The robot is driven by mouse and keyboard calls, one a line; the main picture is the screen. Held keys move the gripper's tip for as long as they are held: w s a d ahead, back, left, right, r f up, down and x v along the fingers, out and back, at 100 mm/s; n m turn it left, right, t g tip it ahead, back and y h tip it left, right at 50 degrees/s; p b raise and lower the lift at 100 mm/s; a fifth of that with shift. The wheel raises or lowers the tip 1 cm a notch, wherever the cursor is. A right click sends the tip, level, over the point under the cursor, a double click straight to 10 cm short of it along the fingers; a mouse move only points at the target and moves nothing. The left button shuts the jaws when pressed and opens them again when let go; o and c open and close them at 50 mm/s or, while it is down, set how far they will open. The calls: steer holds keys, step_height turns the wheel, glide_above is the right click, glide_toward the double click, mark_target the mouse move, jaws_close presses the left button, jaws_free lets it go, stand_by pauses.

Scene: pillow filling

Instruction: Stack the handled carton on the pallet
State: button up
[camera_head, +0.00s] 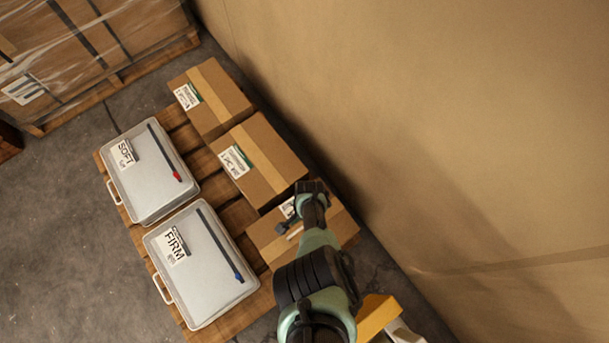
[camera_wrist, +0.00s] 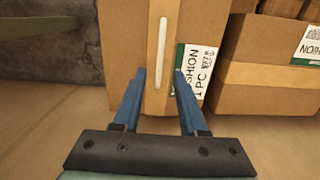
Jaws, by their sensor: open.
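The handled carton (camera_head: 338,222) is a brown box with a tan tape strip, at the near right end of a row of cartons on the wooden pallet (camera_head: 240,215). My arm covers part of it. In the wrist view the carton (camera_wrist: 208,22) fills the top middle, with a white bar handle (camera_wrist: 162,52) along its tape and a printed label beside it. My gripper (camera_wrist: 159,74) is open and empty, its blue fingers on either side of the handle's lower end. I cannot tell whether they touch the carton. In the head view my gripper (camera_head: 288,222) is over this carton.
Two more cartons (camera_head: 262,160) (camera_head: 212,98) continue the row. Two grey lidded cases, labelled SOFT (camera_head: 150,172) and FIRM (camera_head: 205,262), lie along the pallet's left side. A tan wall (camera_head: 430,130) runs close on the right. A wrapped load (camera_head: 90,60) stands at upper left. Floor (camera_head: 60,230) is clear at left.

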steer(key=w+a+r+n+t+y+p, duration=0.1)
steer(key=w+a+r+n+t+p, duration=0.2)
steer(key=w+r, duration=0.6)
steer(key=w+a+r+t+y, duration=0.1)
steer(key=w+a+r+t, duration=0.1)
steer(key=w+a+r, duration=0.5)
steer(key=w+a+r+n+t, duration=0.15)
steer(key=w+r, duration=0.35)
steer(key=r, duration=0.5)
steer(key=w+r+n+t+y, duration=0.1)
steer(key=w+r+t, duration=0.3)
steer(key=r, duration=0.6)
steer(key=w+r+n+t, duration=0.2)
steer(key=w+r, duration=0.3)
steer(key=r, duration=0.5)
steer(key=s+d+r+n+t, duration=0.1)
steer(key=s+d+r+t, duration=0.2)
steer(key=r, duration=1.3)
steer(key=s+d+r+n+t, duration=0.15)
steer(key=r+t, duration=0.35)
steer(key=r, duration=1)
steer(key=s+d+r+t+h, duration=0.1)
steer(key=s+d+r+t, duration=0.2)
steer(key=s+r, duration=0.7)
steer(key=s+d+r+t+h, duration=0.2)
steer(key=s+d+r+t, duration=0.1)
steer(key=s+r, duration=0.7)
steer(key=shift+s+d+n+t, duration=0.4)
steer(key=shift+s+t, duration=0.25)
steer(key=shift+s, duration=0.3)
